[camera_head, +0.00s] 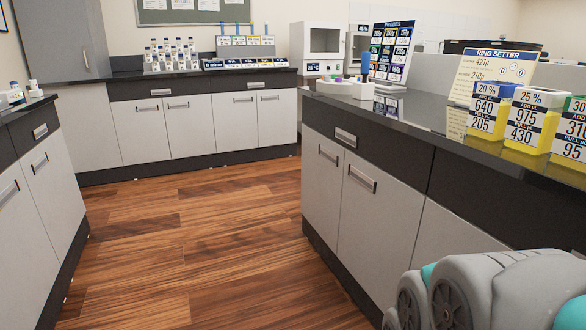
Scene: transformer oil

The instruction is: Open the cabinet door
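Several light cabinet doors are in view, and all look closed. I cannot tell which one the task means. A tall grey cabinet (62,32) stands at the back left, with a small handle low on its front. Doors with bar handles sit below the back counter (188,133), below the right counter (368,222) and below the left counter (52,205). A grey and teal link of my arm fills the bottom right corner in front of the right counter's doors. My gripper is outside the view.
The wooden floor (180,235) between the counters is clear. Yellow-filled containers (530,118) and a "RING SETTER" sign (490,75) stand on the right counter. Bottles on a rack (172,55) and a white box-shaped device (322,45) stand at the back.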

